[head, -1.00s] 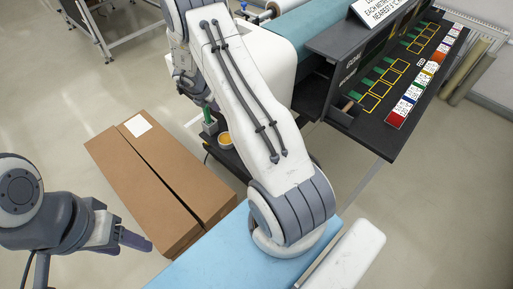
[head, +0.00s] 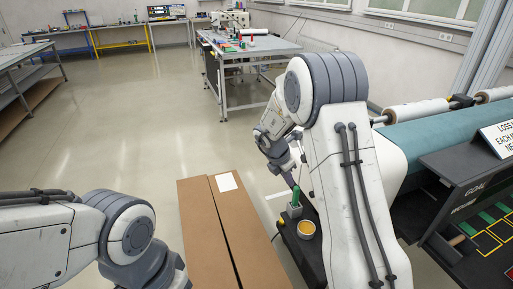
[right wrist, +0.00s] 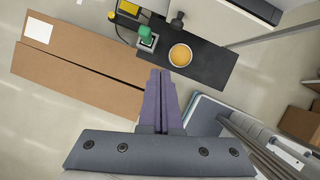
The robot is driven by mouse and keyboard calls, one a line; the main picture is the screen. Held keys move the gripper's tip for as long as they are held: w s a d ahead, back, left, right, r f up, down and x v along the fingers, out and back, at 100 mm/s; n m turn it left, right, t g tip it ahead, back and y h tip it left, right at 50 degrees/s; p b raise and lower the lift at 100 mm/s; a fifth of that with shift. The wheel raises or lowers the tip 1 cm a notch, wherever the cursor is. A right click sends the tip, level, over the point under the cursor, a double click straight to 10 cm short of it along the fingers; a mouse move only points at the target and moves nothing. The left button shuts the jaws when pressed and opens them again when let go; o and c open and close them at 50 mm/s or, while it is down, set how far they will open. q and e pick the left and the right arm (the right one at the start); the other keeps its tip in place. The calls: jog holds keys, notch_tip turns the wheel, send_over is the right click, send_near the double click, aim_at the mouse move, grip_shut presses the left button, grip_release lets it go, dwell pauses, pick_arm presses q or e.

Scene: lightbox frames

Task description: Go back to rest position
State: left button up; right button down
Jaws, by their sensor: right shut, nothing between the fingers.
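My right arm rises from the bottom right of the head view and bends at the elbow. Its forearm reaches down to the right gripper (head: 291,172), which is partly hidden by my own arm. In the right wrist view its two purple fingers (right wrist: 161,98) lie together with nothing between them. They point toward the dark bench with the orange-filled bowl, apart from it. My left arm comes in at the lower left of the head view; its fingers are out of the picture.
A closed cardboard box (head: 232,240) stands below, between my arms. Beside it a dark bench (head: 309,255) holds a green-handled tool (head: 296,197) and the bowl (head: 306,229). A teal roll table (head: 425,135) is at right. Open floor lies ahead.

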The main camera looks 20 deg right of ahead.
jog(key=w+a+r+n+t, duration=0.25)
jog(key=r+n+t, duration=0.35)
jog(key=n, duration=1)
jog(key=s+a+r+n+y, duration=0.1)
jog(key=s+a+n+y, duration=0.35)
jog(key=n, duration=0.85)
jog(key=s+a+f+n+g, duration=0.2)
jog(key=s+n, duration=0.6)
jog(key=n, duration=0.2)
jog(key=s+a+f+n+g, duration=0.2)
jog(key=s+n+g, duration=0.1)
jog(key=s+n, duration=0.6)
jog(key=s+a+r+n+g, duration=0.1)
jog(key=s+a+r+n, duration=0.2)
jog(key=s+a, duration=0.3)
jog(key=s+a+r+n+g, duration=0.1)
jog(key=s+a+r+n, duration=0.2)
jog(key=s+a+n, duration=0.3)
jog(key=shift+s+a+y, duration=0.45)
jog(key=shift+s+a, duration=0.3)
jog(key=shift+a, duration=0.1)
